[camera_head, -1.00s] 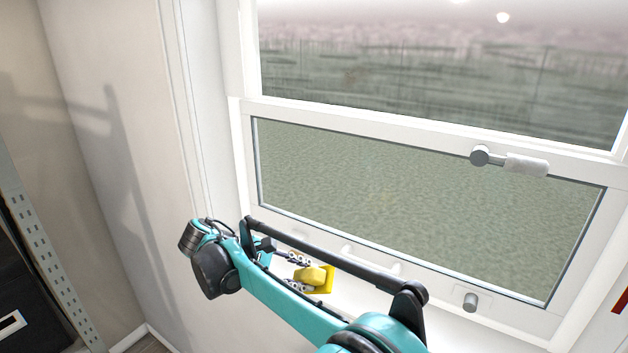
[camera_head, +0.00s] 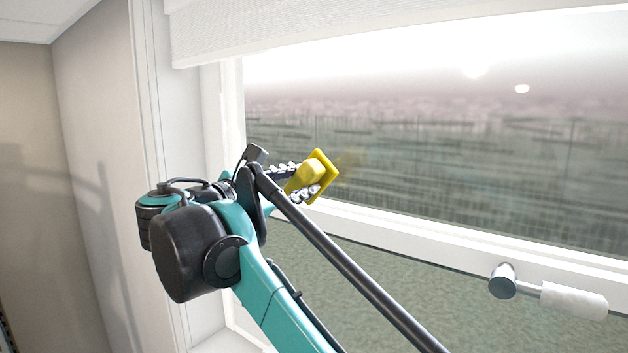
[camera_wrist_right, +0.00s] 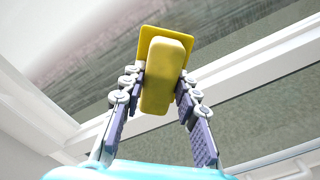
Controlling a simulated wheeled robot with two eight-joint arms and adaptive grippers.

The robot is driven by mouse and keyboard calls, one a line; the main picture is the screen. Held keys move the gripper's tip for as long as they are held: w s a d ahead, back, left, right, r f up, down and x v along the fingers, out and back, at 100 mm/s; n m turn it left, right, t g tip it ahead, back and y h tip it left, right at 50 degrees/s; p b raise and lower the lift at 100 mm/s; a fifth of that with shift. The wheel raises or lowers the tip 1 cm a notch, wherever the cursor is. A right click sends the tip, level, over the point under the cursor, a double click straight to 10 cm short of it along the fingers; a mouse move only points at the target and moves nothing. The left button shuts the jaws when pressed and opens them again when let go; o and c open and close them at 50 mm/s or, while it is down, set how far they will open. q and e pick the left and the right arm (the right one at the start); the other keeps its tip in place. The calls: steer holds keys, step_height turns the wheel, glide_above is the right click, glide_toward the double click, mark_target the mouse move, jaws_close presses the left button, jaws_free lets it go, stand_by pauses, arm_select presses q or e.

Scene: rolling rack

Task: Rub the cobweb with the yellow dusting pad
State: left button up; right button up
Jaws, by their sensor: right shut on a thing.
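The yellow dusting pad (camera_head: 324,176) is a flat square plate with a block grip on its back. My right gripper (camera_head: 300,181) is shut on this grip, with the plate facing the upper window pane. In the right wrist view the pad (camera_wrist_right: 165,72) sits between the two fingers of my right gripper (camera_wrist_right: 163,88). A faint brownish smudge, likely the cobweb (camera_head: 349,164), shows at the upper pane just right of the pad. Whether the pad touches it or the glass, I cannot tell. My left gripper is not in view.
The white window crossbar (camera_head: 450,234) runs below the pad. A handle with a white grip (camera_head: 573,300) sticks out at lower right. A white blind (camera_head: 330,28) hangs above, and the white window frame stands close on the left.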

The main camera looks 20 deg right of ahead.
steer(key=shift+s+a+r, duration=0.35)
steer(key=shift+s+a, duration=0.2)
steer(key=shift+a, duration=0.2)
steer(key=shift+r, duration=0.1)
steer(key=x, duration=0.6)
steer(key=shift+f, duration=0.3)
steer(key=shift+s+a+r, duration=0.2)
steer(key=shift+s+a, duration=0.25)
steer(key=shift+a, duration=0.1)
steer(key=shift+w+d+f, duration=0.1)
steer(key=shift+w+d, duration=0.2)
steer(key=shift+d, duration=0.1)
steer(key=shift+s+a, duration=0.15)
steer(key=shift+a, duration=0.05)
steer(key=shift+w+d, duration=0.25)
steer(key=shift+d, duration=0.05)
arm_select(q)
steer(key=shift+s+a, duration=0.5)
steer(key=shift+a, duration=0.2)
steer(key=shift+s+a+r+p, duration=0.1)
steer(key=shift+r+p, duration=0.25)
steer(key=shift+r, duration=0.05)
arm_select(e)
steer(key=shift+w+d, duration=0.4)
steer(key=shift+d, duration=0.15)
